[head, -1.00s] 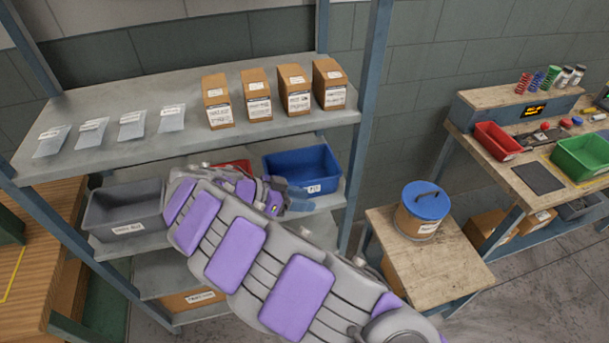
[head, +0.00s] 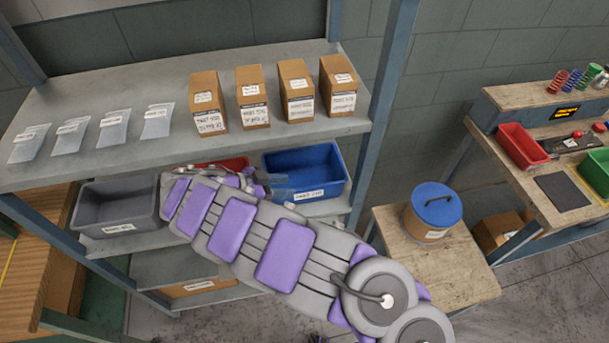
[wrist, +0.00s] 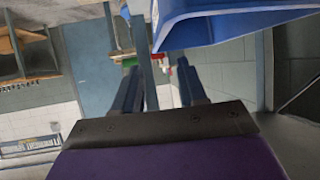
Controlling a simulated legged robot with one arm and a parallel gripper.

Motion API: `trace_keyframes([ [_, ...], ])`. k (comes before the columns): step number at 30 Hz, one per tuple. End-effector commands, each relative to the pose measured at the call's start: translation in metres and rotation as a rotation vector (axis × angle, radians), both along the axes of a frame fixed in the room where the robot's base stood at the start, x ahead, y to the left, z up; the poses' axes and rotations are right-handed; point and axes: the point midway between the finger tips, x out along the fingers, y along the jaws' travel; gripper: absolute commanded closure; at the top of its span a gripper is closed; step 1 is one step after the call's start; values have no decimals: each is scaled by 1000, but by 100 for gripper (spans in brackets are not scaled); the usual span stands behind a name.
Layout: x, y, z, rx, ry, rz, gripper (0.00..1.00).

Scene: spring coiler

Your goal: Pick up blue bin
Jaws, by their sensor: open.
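The blue bin (head: 308,175) sits on the middle shelf, at the right end, with a white label on its front. My gripper (head: 277,187) is at the bin's front left corner in the head view, partly hidden behind my arm. In the wrist view the bin's blue wall and rim (wrist: 235,25) fill the upper right. The two fingers of my gripper (wrist: 158,74) are apart there, with nothing held between them. The bin is above and beside the right finger; I cannot tell whether they touch.
A grey bin (head: 117,208) stands left on the same shelf. A red bin (head: 222,165) is mostly hidden behind my arm. The upper shelf (head: 110,90) above holds cartons and bags. A blue-lidded tub (head: 434,210) stands on a wooden bench at right.

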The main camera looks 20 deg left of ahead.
Motion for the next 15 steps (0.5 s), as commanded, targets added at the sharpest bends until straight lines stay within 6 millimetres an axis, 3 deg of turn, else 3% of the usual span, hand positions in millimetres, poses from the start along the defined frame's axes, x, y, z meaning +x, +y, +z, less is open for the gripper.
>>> trace_keyframes([
  [15, 40, -51, -30, 3, 5, -4, 59],
])
